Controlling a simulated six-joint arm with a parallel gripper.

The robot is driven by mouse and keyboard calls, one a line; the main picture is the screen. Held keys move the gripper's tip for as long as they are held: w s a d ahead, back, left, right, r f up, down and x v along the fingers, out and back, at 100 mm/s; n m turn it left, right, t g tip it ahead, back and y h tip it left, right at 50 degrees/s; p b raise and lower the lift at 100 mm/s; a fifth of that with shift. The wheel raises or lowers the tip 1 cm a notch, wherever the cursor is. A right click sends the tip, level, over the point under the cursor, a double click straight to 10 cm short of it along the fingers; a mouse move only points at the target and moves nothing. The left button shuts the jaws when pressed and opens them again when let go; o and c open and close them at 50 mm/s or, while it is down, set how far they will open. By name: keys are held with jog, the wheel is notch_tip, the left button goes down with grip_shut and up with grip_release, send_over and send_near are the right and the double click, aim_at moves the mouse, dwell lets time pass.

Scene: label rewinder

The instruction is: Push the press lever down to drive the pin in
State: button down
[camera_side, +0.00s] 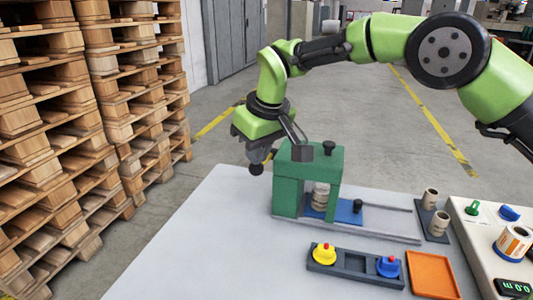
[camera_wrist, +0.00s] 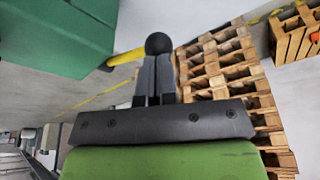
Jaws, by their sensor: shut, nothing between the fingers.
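The green press (camera_side: 308,162) stands on the grey table with a beige ridged part (camera_side: 320,196) under its head. Its lever shows in the wrist view as a yellow bar (camera_wrist: 124,58) coming from the green body and ending in a black ball knob (camera_wrist: 158,43). The knob (camera_side: 256,168) also shows in the side view, left of the press and low by its top. My gripper (camera_side: 258,156) points down just above the knob. In the wrist view its fingers (camera_wrist: 156,72) are together and empty, right by the knob; contact cannot be told. The pin cannot be made out.
A blue slide (camera_side: 346,216) on rails runs right from the press. Beige parts (camera_side: 438,223) stand on a dark plate. In front lie a dark tray (camera_side: 355,263) with yellow and blue pieces, and an orange tray (camera_side: 432,275). The table's left front is clear. Pallets (camera_side: 90,130) stand left.

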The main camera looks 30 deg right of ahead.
jog(key=shift+r, duration=2.85)
jog(key=shift+r, duration=0.1)
jog(key=s+d+r+m+t+y, duration=0.1)
jog(key=s+d+r+m+t, duration=0.15)
jog(key=s+d+r, duration=0.7)
jog(key=s+d+f+m, duration=0.1)
jog(key=s+d+m, duration=0.1)
jog(key=s, duration=0.8)
jog(key=s+d+f+m+t, duration=0.1)
jog(key=s+d+f+m, duration=0.1)
jog(key=s, duration=0.8)
jog(key=shift+s, duration=0.2)
